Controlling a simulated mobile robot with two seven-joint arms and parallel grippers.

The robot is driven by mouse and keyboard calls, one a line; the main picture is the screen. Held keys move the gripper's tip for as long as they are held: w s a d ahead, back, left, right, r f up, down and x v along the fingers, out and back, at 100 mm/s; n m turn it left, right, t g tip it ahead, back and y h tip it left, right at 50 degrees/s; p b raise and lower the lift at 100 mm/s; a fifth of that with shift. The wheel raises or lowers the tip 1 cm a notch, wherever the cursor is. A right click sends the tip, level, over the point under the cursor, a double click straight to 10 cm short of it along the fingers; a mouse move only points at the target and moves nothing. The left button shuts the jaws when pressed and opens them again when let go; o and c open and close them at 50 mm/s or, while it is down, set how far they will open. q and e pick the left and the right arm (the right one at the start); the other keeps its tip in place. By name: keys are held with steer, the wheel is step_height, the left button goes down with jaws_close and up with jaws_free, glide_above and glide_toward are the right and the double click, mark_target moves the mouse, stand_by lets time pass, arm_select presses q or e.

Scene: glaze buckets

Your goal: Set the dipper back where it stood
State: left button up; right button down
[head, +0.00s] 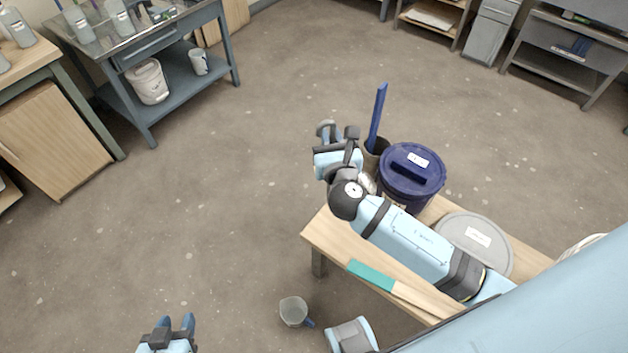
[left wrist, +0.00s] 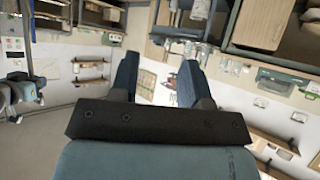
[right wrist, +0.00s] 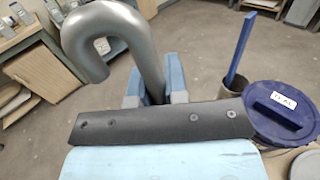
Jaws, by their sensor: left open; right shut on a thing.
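My right gripper (head: 330,140) is shut on the grey metal handle of the dipper, above the far left end of the bench (head: 318,238). In the right wrist view the dipper (right wrist: 150,50) rises from between the fingers and bends over into a hook on the left. Its lower part is hidden behind the gripper. A brown pot (head: 371,160) with a blue stick (head: 377,118) in it stands just right of the gripper; both also show in the right wrist view. My left gripper (head: 175,325) is open and empty over the floor at the lower left.
A dark blue lidded bucket (head: 427,188) stands beside the pot. A grey-lidded bucket (head: 455,228) is further right. A teal-and-wood tool (head: 370,274) lies along the bench's near edge. A grey cup (head: 293,309) is below the bench's left end. Open floor lies left.

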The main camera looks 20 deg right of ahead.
arm_select(q)
step_height(320, 180, down, 10)
steer(key=w+d+t+h+b, duration=0.1)
steer(key=d+b, duration=0.1)
steer(key=b, duration=1.5)
steer(key=shift+r+b, duration=0.2)
steer(key=shift+b, duration=0.2)
arm_select(e)
steer(key=w+a+f+h, duration=0.1)
steer(key=w+f, duration=0.1)
steer(key=f, duration=0.9)
steer(key=w+a+f+m+h, duration=0.1)
steer(key=w+f, duration=0.1)
steer(key=f, duration=0.9)
steer(key=shift+m+g, duration=0.3)
arm_select(q)
steer(key=shift+w+f, duration=0.1)
steer(key=shift+f, duration=0.15)
arm_select(e)
steer(key=shift+w+f, duration=0.1)
steer(key=shift+f, duration=0.45)
steer(key=shift+c, duration=1.4)
jaws_free()
